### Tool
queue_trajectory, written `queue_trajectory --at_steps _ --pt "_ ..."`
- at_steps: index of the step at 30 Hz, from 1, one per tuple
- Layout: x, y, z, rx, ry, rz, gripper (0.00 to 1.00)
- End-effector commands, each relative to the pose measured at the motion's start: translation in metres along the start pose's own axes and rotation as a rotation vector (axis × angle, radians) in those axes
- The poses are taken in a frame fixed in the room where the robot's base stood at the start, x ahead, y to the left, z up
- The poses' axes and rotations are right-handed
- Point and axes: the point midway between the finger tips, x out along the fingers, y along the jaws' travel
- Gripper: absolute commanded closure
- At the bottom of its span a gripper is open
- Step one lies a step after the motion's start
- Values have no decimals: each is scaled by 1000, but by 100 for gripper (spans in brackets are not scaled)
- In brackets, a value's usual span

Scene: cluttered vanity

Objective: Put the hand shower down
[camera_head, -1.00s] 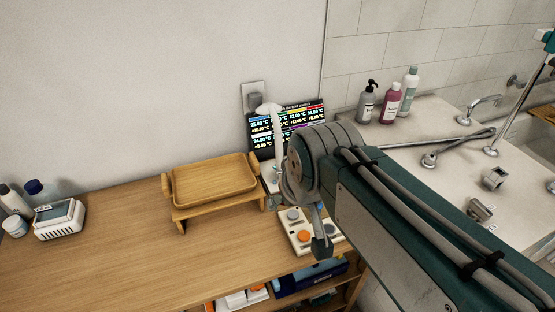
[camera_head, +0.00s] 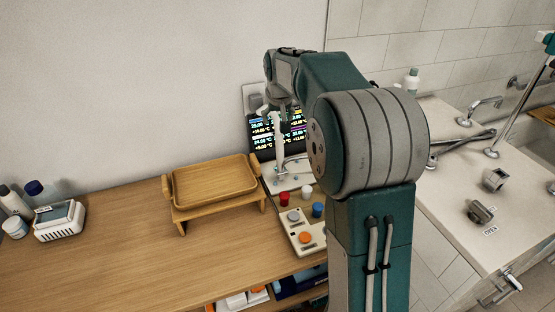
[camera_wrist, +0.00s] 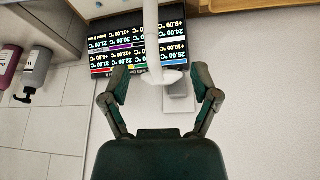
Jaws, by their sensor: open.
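The white hand shower (camera_head: 279,148) stands upright in front of the display on the wooden counter, its round head at the top. It also shows in the wrist view (camera_wrist: 151,45), with its head between my two fingers. My gripper (camera_wrist: 160,80) is open, a finger on each side of the head with gaps at both sides. Whether the fingers reach its depth I cannot tell. In the head view my gripper (camera_head: 279,101) is at the hand shower's top, partly hidden by my arm.
The lit display (camera_head: 294,128) stands close behind the hand shower, near a wall socket (camera_head: 253,97). A wooden tray (camera_head: 215,181) on a stand is to the left. A panel with coloured knobs (camera_head: 304,235) is in front.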

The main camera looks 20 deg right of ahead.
Motion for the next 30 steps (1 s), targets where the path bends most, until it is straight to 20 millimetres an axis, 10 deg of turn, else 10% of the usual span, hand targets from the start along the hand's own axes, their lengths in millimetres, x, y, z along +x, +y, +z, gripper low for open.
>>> queue_trajectory --at_steps 30 --pt "144 17 -25 20 -14 12 22"
